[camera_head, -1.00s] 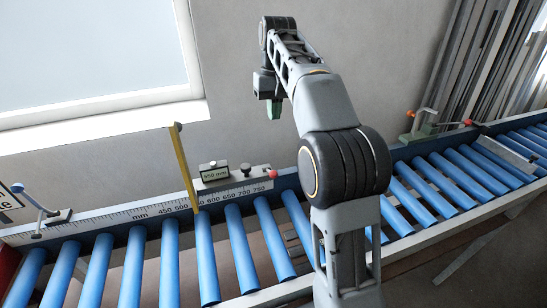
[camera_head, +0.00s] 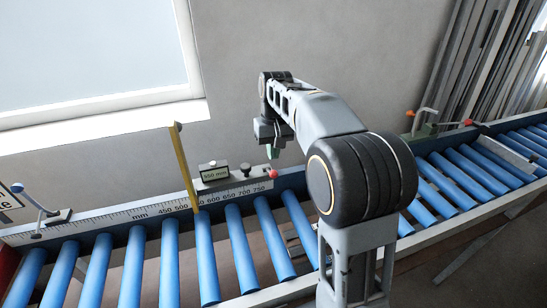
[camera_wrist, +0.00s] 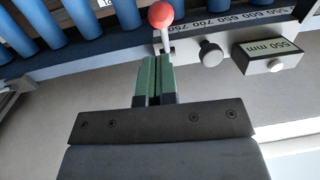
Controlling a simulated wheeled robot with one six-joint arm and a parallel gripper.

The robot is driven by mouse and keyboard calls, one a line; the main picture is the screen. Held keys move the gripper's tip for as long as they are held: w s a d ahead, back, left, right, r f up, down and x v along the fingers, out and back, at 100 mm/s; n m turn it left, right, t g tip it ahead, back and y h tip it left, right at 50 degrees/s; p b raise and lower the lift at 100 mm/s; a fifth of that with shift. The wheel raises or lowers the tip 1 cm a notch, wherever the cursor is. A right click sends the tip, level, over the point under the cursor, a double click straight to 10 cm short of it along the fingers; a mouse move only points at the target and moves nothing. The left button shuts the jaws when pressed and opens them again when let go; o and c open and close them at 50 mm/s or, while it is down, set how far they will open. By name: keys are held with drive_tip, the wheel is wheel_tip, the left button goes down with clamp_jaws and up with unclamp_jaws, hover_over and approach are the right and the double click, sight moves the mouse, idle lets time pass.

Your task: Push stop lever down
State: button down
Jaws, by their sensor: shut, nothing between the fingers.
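A short lever with a red ball knob (camera_head: 272,174) stands on the stop carriage (camera_head: 228,184) on the measuring rail. In the wrist view its red ball (camera_wrist: 160,15) sits on a pale stem that points up in the picture, just beyond my fingertips. My gripper (camera_head: 272,152) is above the lever in the head view, with its green fingers pointing down. In the wrist view my gripper (camera_wrist: 154,58) has both fingers together with nothing held. The fingertips overlap the foot of the stem in the picture; I cannot tell whether they touch it.
A black knob (camera_wrist: 211,53) and a 550 mm display box (camera_wrist: 268,54) sit beside the lever. A yellow upright stop plate (camera_head: 184,165) stands to the left. Blue rollers (camera_head: 240,245) fill the conveyor in front. A green clamp (camera_head: 423,130) is farther right.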

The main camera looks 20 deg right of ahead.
drive_tip(key=shift+s+a+f, duration=0.2)
drive_tip(key=shift+s+f, duration=0.45)
drive_tip(key=shift+s, duration=0.2)
drive_tip(key=shift+f, duration=0.15)
